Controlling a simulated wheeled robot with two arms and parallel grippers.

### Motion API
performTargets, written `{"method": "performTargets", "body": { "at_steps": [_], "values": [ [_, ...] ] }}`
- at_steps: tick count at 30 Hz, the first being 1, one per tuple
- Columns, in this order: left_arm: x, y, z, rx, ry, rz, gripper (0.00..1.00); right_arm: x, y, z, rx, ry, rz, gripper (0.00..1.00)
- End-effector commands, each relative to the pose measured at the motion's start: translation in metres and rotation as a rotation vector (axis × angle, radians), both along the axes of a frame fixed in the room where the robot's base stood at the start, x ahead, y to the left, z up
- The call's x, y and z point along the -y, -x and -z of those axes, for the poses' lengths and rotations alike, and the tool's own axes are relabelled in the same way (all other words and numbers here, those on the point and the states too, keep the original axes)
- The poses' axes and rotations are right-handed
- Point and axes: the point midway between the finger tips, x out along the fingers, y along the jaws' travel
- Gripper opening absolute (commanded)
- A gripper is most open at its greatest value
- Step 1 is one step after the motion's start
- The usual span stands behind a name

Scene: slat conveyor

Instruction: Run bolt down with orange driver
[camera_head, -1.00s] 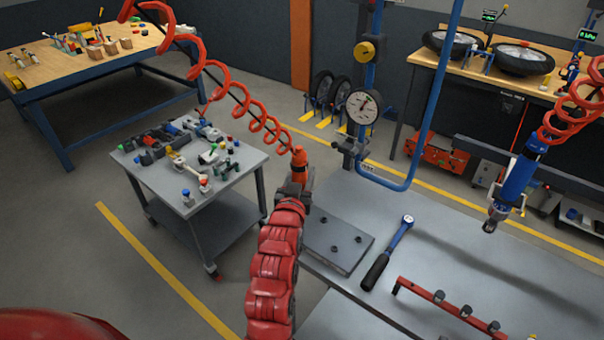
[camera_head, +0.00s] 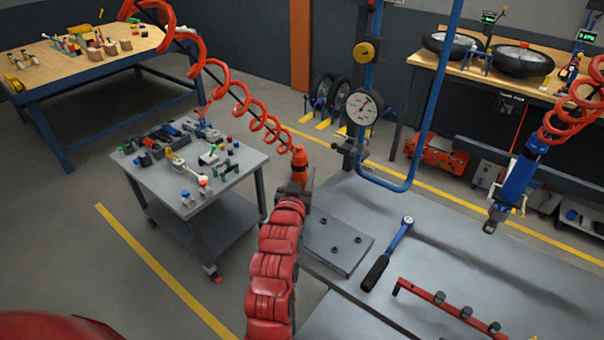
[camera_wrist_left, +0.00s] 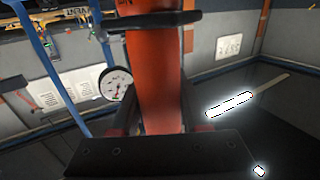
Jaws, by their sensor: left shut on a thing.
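The orange driver (camera_head: 299,158) hangs at the end of a red coiled hose. My left gripper (camera_head: 296,182) is shut around it, just beyond the left edge of the workbench. In the left wrist view the driver's orange body (camera_wrist_left: 157,75) stands between the fingers; its lower end is hidden. A grey plate (camera_head: 330,262) lies on the bench to the right of my left gripper, with several dark bolts (camera_head: 358,240) on it. Whether the driver lines up with any bolt cannot be told. My right gripper is not in view.
A blue-and-black wrench (camera_head: 388,253) and a red rack (camera_head: 445,304) lie on the bench (camera_head: 520,275). A blue driver (camera_head: 514,185) hangs above it at the right. A gauge (camera_head: 362,107) and blue frame stand behind. A tool cart (camera_head: 243,175) is at the left.

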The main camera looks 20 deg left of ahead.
Motion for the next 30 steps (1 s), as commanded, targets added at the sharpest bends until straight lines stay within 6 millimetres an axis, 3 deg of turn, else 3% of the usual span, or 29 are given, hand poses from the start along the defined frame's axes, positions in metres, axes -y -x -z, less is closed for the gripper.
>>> {"method": "performTargets", "body": {
  "at_steps": [20,30],
  "values": [
    [0.000,0.000,-0.014,0.002,0.000,0.001,0.00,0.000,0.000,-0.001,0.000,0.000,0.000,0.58],
    [0.000,0.000,-0.040,0.003,0.000,0.001,0.00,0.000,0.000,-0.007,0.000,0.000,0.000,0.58]
  ]
}}
